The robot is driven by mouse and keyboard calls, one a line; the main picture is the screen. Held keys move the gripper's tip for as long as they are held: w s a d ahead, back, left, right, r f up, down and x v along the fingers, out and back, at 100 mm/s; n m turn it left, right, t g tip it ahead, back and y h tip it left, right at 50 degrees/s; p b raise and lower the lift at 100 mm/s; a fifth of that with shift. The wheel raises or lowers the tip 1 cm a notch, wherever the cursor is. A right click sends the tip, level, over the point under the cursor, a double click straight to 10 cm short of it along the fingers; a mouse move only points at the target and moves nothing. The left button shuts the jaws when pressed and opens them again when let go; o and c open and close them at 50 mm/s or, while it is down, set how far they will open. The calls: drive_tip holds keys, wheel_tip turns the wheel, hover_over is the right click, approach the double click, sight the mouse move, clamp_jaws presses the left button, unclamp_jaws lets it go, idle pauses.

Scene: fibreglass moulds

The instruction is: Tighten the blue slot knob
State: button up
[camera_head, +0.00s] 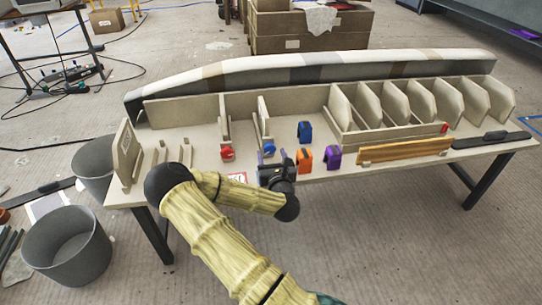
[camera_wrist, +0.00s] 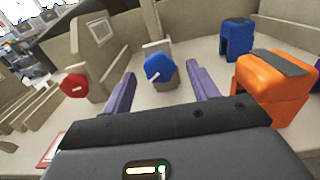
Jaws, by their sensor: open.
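In the head view the blue knob (camera_head: 270,147) shows just behind my gripper (camera_head: 271,158), which hides part of the table there.
A red knob (camera_wrist: 73,84) sits left of the blue one. A blue block (camera_head: 305,131), an orange block (camera_head: 304,157) and a purple block (camera_head: 333,156) stand to the right. Beige dividers (camera_head: 395,100) and a wooden strip (camera_head: 405,150) lie further right. Upright panels stand behind the knobs.

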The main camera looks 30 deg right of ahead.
drive_tip(key=shift+x, duration=1.05)
drive_tip(key=c, duration=1)
drive_tip(key=shift+a, duration=0.1)
drive_tip(key=shift+m, duration=0.4)
drive_tip(key=shift+r+m+p, duration=0.1)
drive_tip(key=shift+m+p, duration=0.7)
drive_tip(key=shift+m, duration=0.1)
drive_tip(key=shift+m+p, duration=0.9)
drive_tip(key=shift+m, duration=0.9)
drive_tip(key=shift+f, duration=0.2)
drive_tip(key=o, duration=1)
